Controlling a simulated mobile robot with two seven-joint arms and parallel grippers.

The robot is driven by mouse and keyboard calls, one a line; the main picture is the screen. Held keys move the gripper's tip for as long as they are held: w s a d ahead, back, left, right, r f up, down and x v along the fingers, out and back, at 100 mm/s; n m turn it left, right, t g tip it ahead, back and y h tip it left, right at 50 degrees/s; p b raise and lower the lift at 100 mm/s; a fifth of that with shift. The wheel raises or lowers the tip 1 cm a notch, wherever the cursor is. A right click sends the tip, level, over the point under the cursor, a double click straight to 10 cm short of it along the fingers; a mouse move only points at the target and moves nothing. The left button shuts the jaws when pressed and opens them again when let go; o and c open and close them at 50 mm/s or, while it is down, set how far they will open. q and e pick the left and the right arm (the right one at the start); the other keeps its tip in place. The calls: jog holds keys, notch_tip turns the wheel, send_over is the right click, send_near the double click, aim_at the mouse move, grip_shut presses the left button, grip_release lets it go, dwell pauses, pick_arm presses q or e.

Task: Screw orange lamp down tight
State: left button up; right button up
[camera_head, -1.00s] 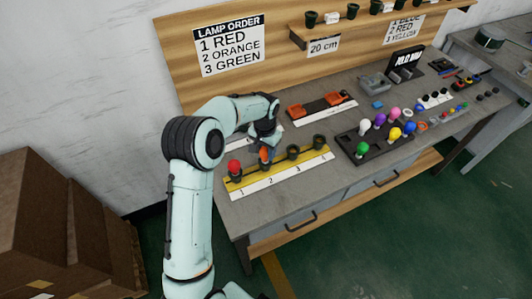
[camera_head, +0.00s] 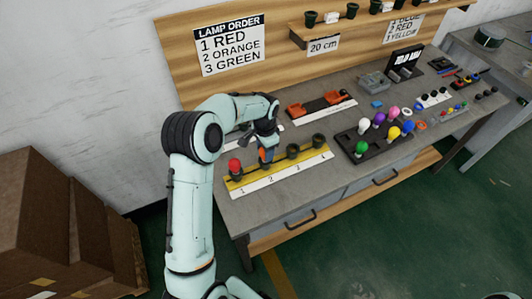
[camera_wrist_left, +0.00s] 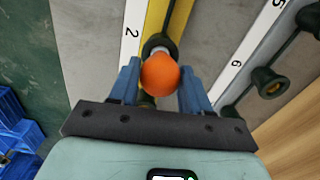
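The orange lamp (camera_wrist_left: 161,74) sits at the dark socket (camera_wrist_left: 158,45) beside the number 2 on the yellow-and-white strip (camera_head: 290,174). My left gripper (camera_head: 265,156) is over position 2. In the left wrist view its blue fingers (camera_wrist_left: 160,88) stand on both sides of the orange bulb and appear to touch it. The lamp's pale neck points into the socket; how deep the thread sits is hidden. In the head view the lamp (camera_head: 266,155) is mostly hidden by the fingers. My right gripper is out of view.
A red lamp (camera_head: 234,165) stands in socket 1, close to my left gripper. Sockets 3 (camera_head: 293,151) and 4 (camera_head: 319,141) look empty. A black tray (camera_head: 376,151) of several coloured lamps lies to the right. An orange-and-black fixture (camera_head: 322,104) lies behind.

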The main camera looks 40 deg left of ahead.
pick_arm(q)
jog(key=o, duration=0.4)
jog(key=shift+c, duration=0.2)
